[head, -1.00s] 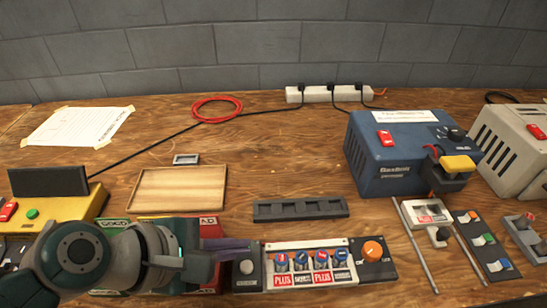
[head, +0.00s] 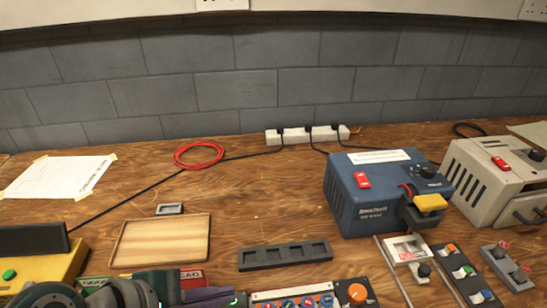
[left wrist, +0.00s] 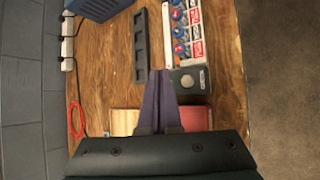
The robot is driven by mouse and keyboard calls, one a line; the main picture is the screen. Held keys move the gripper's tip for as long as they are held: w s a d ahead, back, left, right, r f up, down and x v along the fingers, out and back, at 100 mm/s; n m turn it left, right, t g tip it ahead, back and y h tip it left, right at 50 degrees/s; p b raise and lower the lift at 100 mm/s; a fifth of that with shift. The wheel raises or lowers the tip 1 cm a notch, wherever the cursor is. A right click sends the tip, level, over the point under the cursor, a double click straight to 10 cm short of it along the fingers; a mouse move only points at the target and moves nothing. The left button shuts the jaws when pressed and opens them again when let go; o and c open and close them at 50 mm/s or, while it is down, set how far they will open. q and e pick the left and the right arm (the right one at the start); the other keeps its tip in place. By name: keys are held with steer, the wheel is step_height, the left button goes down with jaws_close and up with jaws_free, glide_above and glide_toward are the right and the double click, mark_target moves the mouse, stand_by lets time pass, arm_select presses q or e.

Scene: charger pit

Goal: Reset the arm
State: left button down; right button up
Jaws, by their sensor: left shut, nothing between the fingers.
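My left gripper (head: 208,297) is at the bottom left of the head view, over the red and green bins. In the left wrist view its dark fingers (left wrist: 160,96) are together with nothing between them, above the bench near the charger unit's silver button (left wrist: 187,81). The charger unit (head: 310,296) with blue-topped batteries in its slots is at the bottom edge of the head view, partly cut off. It also shows in the left wrist view (left wrist: 170,40). My right gripper is not in view.
An empty wooden tray (head: 160,241) and a dark slotted rack (head: 285,255) lie beyond the gripper. A blue machine (head: 362,200) and a beige machine (head: 490,185) stand at the right. A power strip (head: 305,135) and a red cable coil (head: 198,155) lie by the wall.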

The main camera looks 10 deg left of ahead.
arm_select(q)
steer(key=s+a+r+m+g+y+p, duration=0.2)
steer(key=s+a+r+m+y+p, duration=0.1)
steer(key=s+r+m, duration=0.6)
steer(key=s+a+r+m+g+y+p, duration=0.3)
steer(key=s+r+m, duration=0.35)
steer(key=m, duration=0.55)
step_height(320, 180, up, 39)
steer(key=a+t+p, duration=0.1)
steer(key=p, duration=3.6)
steer(key=shift+h+p, duration=0.3)
steer(key=shift+a, duration=0.1)
